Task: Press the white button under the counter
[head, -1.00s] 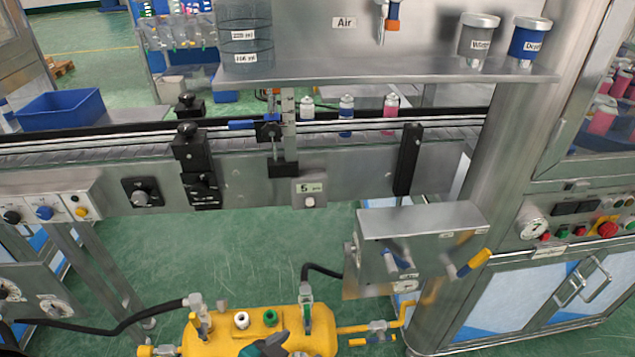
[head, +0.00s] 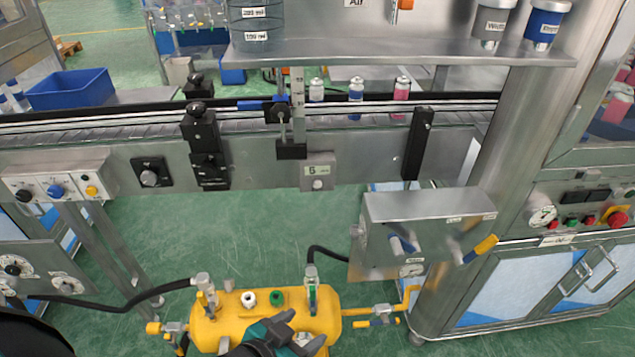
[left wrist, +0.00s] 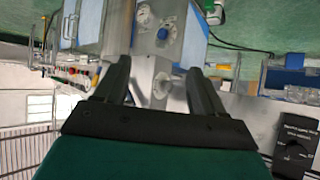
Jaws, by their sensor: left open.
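The counter (head: 317,171) is a small grey box with a display reading 5, on the front of the conveyor. The small round white button (head: 317,185) sits just below its display. My left gripper (head: 298,338) shows at the bottom of the head view, in front of the yellow tank, well below and apart from the button. In the left wrist view its two dark fingers (left wrist: 157,80) are apart with nothing held between them. I cannot make out the button in the left wrist view. My right gripper is not in view.
The yellow tank (head: 218,328) with valves and black hoses stands below the conveyor. A steel box (head: 430,207) with handles is right of the counter. Black brackets (head: 205,150) stick out left of it. Green floor shows between the tank and the conveyor.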

